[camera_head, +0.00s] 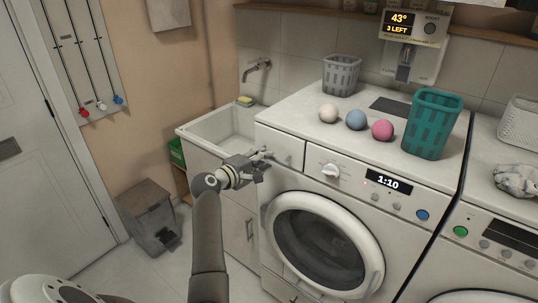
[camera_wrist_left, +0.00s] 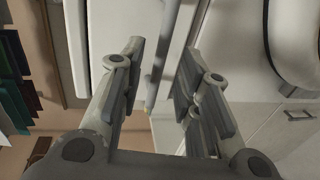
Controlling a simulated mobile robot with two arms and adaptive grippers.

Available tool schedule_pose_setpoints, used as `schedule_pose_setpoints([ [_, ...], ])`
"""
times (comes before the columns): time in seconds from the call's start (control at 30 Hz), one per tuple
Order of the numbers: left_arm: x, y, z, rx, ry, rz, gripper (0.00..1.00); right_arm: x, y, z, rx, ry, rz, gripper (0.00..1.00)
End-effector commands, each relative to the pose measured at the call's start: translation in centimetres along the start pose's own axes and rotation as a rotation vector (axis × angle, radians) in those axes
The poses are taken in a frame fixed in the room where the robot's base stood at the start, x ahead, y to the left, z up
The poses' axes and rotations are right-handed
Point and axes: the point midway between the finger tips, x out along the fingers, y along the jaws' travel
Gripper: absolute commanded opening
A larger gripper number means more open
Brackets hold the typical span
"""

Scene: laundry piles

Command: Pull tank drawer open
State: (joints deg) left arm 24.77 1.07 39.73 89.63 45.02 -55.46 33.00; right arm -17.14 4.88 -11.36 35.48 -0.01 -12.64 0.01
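The tank drawer (camera_head: 281,144) is the plain white panel at the upper left of the front machine, left of the dial. It looks shut, flush with the front. My left gripper (camera_head: 264,162) is in front of the drawer's lower part and covers some of it. In the left wrist view, my left gripper (camera_wrist_left: 158,82) is open, its two fingers apart. A narrow grey upright strip shows between the fingers; I cannot tell whether it is the drawer's handle or an edge. No contact is clear. My right gripper is not in view.
The machine's round door (camera_head: 327,243) lies below right of the gripper. A sink (camera_head: 218,128) and its cabinet stand left. A teal basket (camera_head: 433,124), a grey basket (camera_head: 341,75) and three balls stand on top. A grey bin (camera_head: 148,216) is on the floor.

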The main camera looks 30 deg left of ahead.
Motion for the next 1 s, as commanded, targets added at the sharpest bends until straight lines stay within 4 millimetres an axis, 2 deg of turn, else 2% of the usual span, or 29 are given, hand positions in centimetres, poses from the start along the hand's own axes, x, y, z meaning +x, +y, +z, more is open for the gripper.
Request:
schedule_pose_setpoints([
  [0.1, 1.6, 0.1, 0.0, -0.001, -0.001, -0.001, 0.31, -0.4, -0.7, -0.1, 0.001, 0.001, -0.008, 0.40],
  [0.3, 3.3, 0.1, 0.0, 0.000, 0.000, 0.000, 0.31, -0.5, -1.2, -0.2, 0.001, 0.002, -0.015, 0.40],
  [0.73, 3.9, 0.0, 0.0, 0.003, 0.001, -0.001, 0.31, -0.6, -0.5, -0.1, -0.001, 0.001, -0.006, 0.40],
  [0.9, 3.9, 0.0, 0.0, 0.002, 0.001, -0.001, 0.09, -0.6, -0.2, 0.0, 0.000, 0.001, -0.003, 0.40],
  [1.0, 3.9, 0.0, 0.0, 0.002, 0.001, -0.001, 0.00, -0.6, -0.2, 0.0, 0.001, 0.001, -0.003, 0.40],
])
